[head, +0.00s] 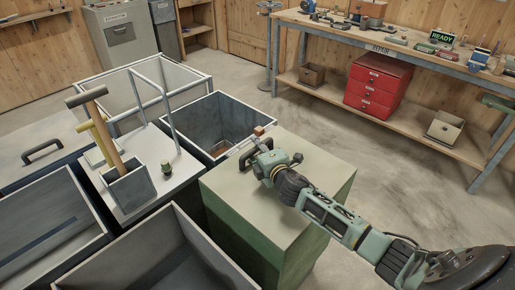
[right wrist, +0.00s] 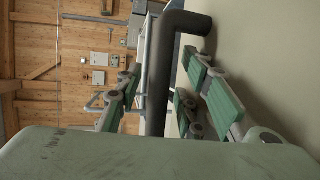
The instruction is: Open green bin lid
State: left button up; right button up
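The green bin (head: 243,237) stands at the middle front, with its flat pale green lid (head: 312,178) lying shut on top. A dark bar handle (head: 246,158) is at the lid's far left part. My right gripper (head: 262,148) reaches in from the right and is at this handle, partly covering it. In the right wrist view, the bent dark handle (right wrist: 158,85) passes between the two spread fingers, with gaps beside it; I cannot tell whether either finger touches it. The left gripper is not in view.
An open grey bin (head: 208,118) stands behind the green bin. A workbench with red drawers (head: 378,87) is behind right. Floor between is clear.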

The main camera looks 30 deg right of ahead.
grip_shut()
dwell(0.3)
dwell(0.3)
